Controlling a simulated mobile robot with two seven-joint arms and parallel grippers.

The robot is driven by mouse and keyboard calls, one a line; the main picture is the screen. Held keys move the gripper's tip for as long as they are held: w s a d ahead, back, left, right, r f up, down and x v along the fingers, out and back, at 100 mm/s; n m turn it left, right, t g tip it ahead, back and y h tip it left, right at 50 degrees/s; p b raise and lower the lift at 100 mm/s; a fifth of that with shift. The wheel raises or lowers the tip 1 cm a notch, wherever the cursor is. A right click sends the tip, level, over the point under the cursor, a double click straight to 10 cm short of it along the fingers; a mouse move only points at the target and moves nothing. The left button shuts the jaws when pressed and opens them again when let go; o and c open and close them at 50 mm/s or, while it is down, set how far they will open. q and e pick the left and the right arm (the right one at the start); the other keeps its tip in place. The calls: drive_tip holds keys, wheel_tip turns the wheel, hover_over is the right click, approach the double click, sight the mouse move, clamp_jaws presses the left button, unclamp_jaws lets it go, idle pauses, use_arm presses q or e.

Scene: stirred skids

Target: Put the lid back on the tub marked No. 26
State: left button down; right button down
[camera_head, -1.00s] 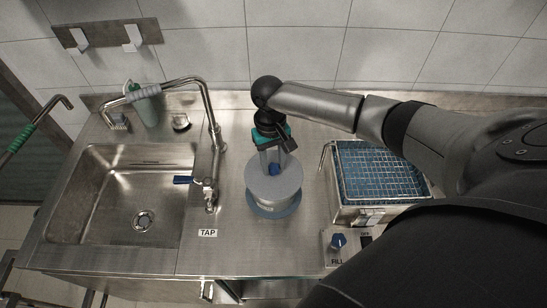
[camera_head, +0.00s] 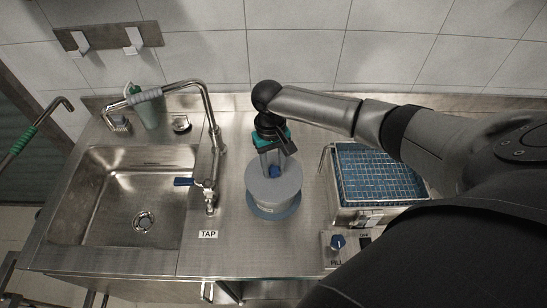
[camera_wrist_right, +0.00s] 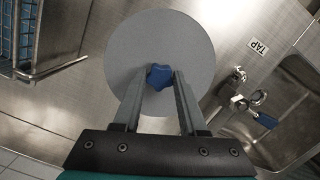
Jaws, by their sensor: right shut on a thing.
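My right gripper (camera_head: 274,170) is shut on the blue knob (camera_wrist_right: 159,77) of a round grey lid (camera_head: 273,187). In the right wrist view the knob sits between the two fingertips, and the grey lid (camera_wrist_right: 160,38) spreads out flat beneath them. The tub (camera_head: 266,209) is directly under the lid, on the counter between the sink and the wire basket. Only a strip of its side with a pale label and a blue round rim or base shows; the number is too small to read. I cannot tell whether the lid touches the tub. My left gripper is not in view.
A sink (camera_head: 125,195) with a tall tap (camera_head: 212,140) and blue lever is left of the tub. A wire basket (camera_head: 381,175) with blue mesh is close on the right. Bare counter lies in front of the tub.

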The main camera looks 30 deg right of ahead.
drive_tip(key=shift+p, duration=0.45)
idle(0.4)
idle(0.3)
unclamp_jaws()
idle(0.4)
drive_tip(key=shift+r, duration=0.1)
drive_tip(key=shift+r+p, duration=1.2)
drive_tip(key=shift+r, duration=2.2)
drive_tip(key=shift+c, duration=0.2)
clamp_jaws()
